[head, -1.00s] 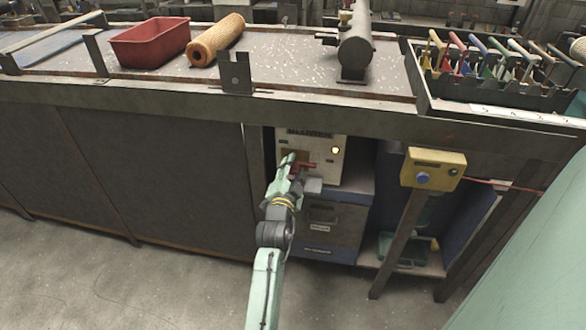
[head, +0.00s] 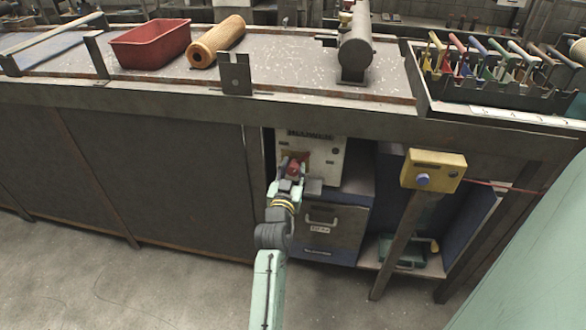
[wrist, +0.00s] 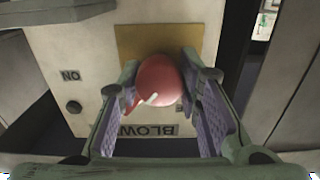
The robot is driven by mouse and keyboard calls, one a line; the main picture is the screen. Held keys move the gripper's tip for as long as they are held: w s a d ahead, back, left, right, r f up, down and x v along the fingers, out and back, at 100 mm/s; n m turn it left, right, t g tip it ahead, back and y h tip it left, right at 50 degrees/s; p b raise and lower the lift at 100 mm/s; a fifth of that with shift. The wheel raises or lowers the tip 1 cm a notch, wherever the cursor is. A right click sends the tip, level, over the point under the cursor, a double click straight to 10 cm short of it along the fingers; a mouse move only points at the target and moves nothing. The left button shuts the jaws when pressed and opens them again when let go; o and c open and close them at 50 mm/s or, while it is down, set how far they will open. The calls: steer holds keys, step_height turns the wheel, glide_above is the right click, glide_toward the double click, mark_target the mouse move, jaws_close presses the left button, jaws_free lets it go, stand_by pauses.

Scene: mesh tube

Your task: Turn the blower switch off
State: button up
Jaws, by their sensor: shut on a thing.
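The blower switch is a round red knob (wrist: 160,76) with a white pointer mark, set on a tan plate of the pale control panel (wrist: 90,50). The wrist view shows the panel upside down, and the pointer slants down and left there. In the head view, the red knob (head: 296,168) is partly covered by my gripper (head: 290,172). My gripper (wrist: 160,84) is shut on the knob, with one finger on each side of it. A small round lamp (head: 335,151) on the panel is dark. An "ON" label (wrist: 70,75) is near it.
The panel sits under the bench top (head: 290,75), beside a dark upright post. A yellow box with a blue button (head: 434,170) stands on a post to the right. A grey drawer unit (head: 325,230) is below the panel.

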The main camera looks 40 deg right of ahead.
steer(key=n+p, duration=0.1)
steer(key=n, duration=0.3)
steer(key=shift+n, duration=0.3)
steer(key=shift+n+p, duration=0.9)
steer(key=shift+n, duration=0.7)
steer(key=o, duration=1.1)
steer(key=shift+o, duration=0.2)
steer(key=v, duration=1.2)
